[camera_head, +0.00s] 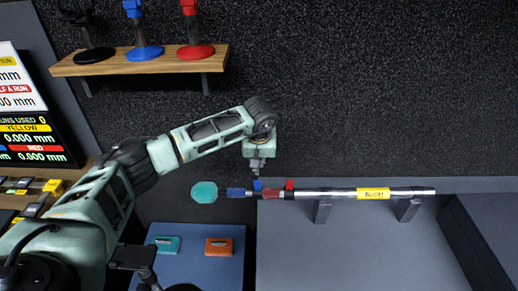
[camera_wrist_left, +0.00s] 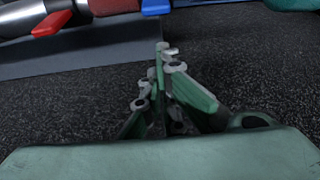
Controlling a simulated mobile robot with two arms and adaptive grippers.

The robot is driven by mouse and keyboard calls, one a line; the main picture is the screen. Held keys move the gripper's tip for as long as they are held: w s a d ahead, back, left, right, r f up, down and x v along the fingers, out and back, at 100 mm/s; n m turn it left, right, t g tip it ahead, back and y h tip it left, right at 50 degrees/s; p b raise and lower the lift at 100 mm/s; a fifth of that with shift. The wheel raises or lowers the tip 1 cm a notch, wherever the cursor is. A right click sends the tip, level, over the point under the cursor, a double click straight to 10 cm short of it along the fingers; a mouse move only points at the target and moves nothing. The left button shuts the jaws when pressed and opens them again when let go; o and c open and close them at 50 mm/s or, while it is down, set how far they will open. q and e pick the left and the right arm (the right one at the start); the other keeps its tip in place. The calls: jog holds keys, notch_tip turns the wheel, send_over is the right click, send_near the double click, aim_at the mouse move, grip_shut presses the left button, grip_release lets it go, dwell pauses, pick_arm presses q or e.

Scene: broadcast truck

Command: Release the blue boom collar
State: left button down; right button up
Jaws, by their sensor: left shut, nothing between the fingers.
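The boom (camera_head: 335,192) is a horizontal silver pole with a yellow label reading BOOM. Near its left end is the blue collar (camera_head: 238,192) with a small upright blue lever (camera_head: 257,185). The red collar (camera_head: 273,194) sits just right of it, with a red lever (camera_head: 289,184). A teal octagonal piece (camera_head: 204,192) forms the left end. My left gripper (camera_head: 256,173) points down just above the blue lever in the head view; contact cannot be told. In the left wrist view its fingers (camera_wrist_left: 165,52) are shut and empty, with blue parts (camera_wrist_left: 155,6) at the top edge. My right gripper is not in view.
A wooden shelf (camera_head: 140,66) at upper left carries black, blue and red stands. A blue-grey surface (camera_head: 197,268) below holds a teal box (camera_head: 167,245) and an orange box (camera_head: 219,247). Two brackets support the boom (camera_head: 322,211). Readout screens stand at left.

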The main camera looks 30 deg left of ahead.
aim_at(257, 185)
pick_arm(q)
jog(key=shift+s+d+r+p, duration=0.1)
jog(key=shift+s+d+p, duration=0.2)
jog(key=shift+s, duration=0.35)
jog(key=shift+s+d+p, duration=0.15)
jog(key=shift+s+d, duration=0.1)
jog(key=shift+s, duration=0.4)
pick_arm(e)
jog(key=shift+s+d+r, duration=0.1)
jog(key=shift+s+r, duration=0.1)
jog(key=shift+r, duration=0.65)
